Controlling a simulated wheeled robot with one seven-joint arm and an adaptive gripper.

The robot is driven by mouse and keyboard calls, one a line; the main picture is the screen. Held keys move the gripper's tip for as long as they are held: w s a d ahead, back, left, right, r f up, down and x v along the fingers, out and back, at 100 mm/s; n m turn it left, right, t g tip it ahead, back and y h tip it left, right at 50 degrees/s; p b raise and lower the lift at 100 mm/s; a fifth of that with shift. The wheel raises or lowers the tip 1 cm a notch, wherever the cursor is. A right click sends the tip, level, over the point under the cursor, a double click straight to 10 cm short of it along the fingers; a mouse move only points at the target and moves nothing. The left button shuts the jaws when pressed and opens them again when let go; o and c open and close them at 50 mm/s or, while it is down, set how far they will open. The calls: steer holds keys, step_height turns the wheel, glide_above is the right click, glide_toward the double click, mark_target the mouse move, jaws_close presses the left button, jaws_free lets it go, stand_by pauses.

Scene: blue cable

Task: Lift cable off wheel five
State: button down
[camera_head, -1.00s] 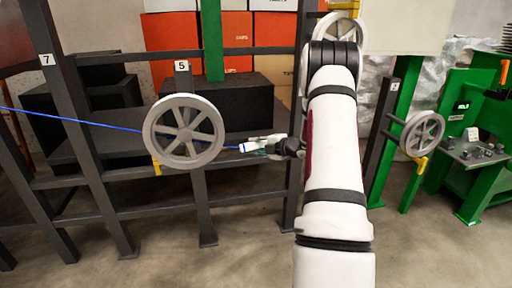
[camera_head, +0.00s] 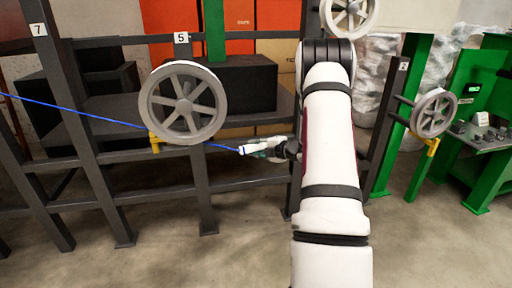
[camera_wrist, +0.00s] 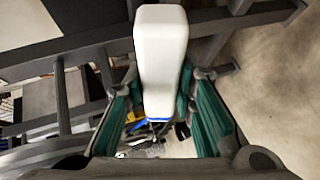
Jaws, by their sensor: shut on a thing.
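The blue cable (camera_head: 75,112) runs from the left edge, sloping down to the right, and passes behind wheel five (camera_head: 183,103), a grey spoked wheel below the label "5". It comes out at the wheel's lower right and ends in a white connector (camera_head: 252,148). My gripper (camera_head: 262,148) is shut on this connector, right of and a little below the wheel. In the wrist view the white connector (camera_wrist: 160,55) sits between the green finger pads (camera_wrist: 165,110). The cable's contact with the wheel is hidden behind it.
Dark metal posts and rails (camera_head: 88,150) stand behind and left of the wheel. A yellow bracket (camera_head: 155,143) is at its lower left. Another spoked wheel (camera_head: 433,113) is at the right by label "2", and one (camera_head: 349,15) at the top. Open floor lies in front.

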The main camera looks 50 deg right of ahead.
step_height(320, 180, down, 2)
steer(key=shift+a+f+b, duration=0.1)
steer(key=shift+f+b, duration=0.05)
steer(key=shift+b, duration=0.6)
steer(key=w+a+b, duration=0.4)
steer(key=w+a, duration=0.5)
steer(key=a, duration=0.4)
steer(key=w+a+b, duration=0.4)
steer(key=w+a, duration=0.4)
steer(key=a, duration=0.4)
steer(key=w+a+b, duration=0.4)
steer(key=w+a, duration=0.5)
steer(key=a, duration=0.4)
steer(key=s+a, duration=0.5)
steer(key=s, duration=0.3)
steer(key=shift+s+r, duration=0.25)
steer(key=shift+s, duration=0.1)
steer(key=shift+r+p, duration=0.1)
steer(key=shift+p, duration=0.25)
